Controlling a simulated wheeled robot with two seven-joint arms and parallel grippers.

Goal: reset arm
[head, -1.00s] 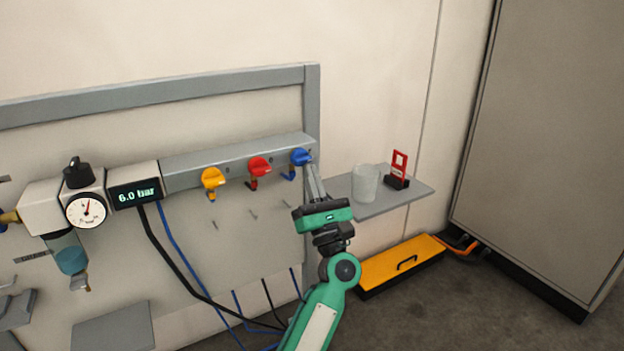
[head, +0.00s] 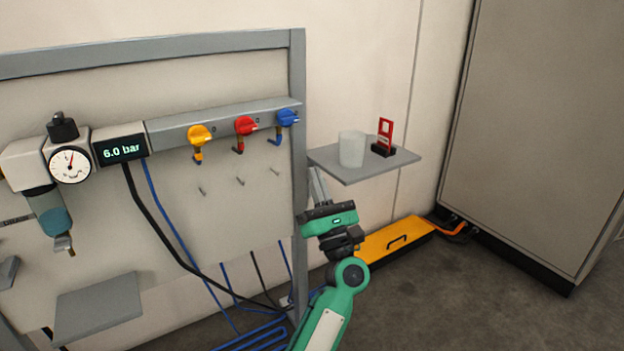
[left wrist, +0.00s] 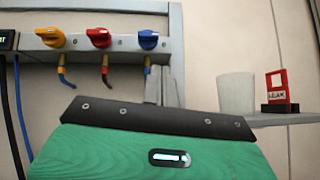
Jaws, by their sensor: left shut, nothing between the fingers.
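My left gripper (head: 318,184) is shut and empty. It points up in front of the panel's right post, below the blue valve knob (head: 287,117) and just left of the small grey shelf (head: 367,170). In the left wrist view its fingers (left wrist: 160,86) stand close together, below the blue knob (left wrist: 148,40) and apart from it. The red knob (head: 245,125) and yellow knob (head: 199,134) sit further left on the same grey manifold. My right gripper is in neither view.
The shelf bears a whitish cup (head: 351,149) and a red tag on a black stand (head: 385,138). A pressure gauge (head: 70,164) and a display reading 6.0 bar (head: 122,150) are at left.

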